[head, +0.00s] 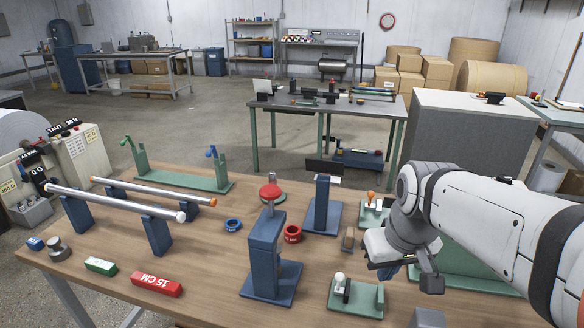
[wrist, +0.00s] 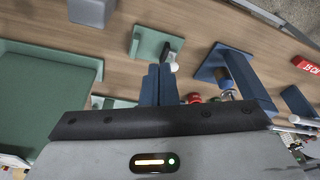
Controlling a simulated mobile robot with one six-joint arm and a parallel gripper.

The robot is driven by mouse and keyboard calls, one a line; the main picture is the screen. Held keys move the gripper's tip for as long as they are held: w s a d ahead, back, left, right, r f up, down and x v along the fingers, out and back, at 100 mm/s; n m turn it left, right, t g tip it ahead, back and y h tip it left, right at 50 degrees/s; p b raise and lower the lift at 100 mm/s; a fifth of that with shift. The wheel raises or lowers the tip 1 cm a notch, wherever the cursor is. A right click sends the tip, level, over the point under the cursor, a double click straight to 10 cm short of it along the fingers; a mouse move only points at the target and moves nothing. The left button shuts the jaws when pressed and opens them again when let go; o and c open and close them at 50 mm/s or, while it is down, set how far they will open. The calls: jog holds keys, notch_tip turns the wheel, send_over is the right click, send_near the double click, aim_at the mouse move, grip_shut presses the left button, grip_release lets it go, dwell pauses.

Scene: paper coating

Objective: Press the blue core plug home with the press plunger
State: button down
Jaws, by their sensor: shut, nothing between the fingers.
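The press is a blue upright (head: 265,247) on a flat blue base, near the middle front of the table. A blue ring-shaped piece (head: 232,225) lies on the table left of the press, and a small blue piece (head: 34,243) lies at the far left edge. I cannot tell which is the core plug. My gripper (head: 387,272) is to the right of the press, apart from it. Its blue fingers, also in the wrist view (wrist: 160,82), are shut and empty. The press (wrist: 240,82) shows right of them there.
A green fixture with a white knob (head: 340,278) stands right of the press. A red ring (head: 292,233) and another blue stand (head: 322,208) are near it. A silver roller (head: 115,202) rests on blue supports at left. Red (head: 157,284) and green blocks (head: 100,265) lie in front.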

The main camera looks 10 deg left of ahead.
jog(key=w+a+r+n+y+p, duration=0.1)
jog(key=w+a+r+n+p, duration=0.4)
jog(key=w+a+r, duration=0.55)
jog(key=n+g+y+p, duration=0.1)
jog(key=n, duration=0.4)
send_near(273, 190)
jog(key=shift+w+a, duration=0.1)
jog(key=shift+w, duration=0.15)
jog(key=shift+f, duration=0.2)
jog(key=shift+b+x, duration=2.1)
jog(key=shift+x, duration=1.3)
jog(key=shift+s, duration=0.15)
jog(key=shift+f, duration=0.1)
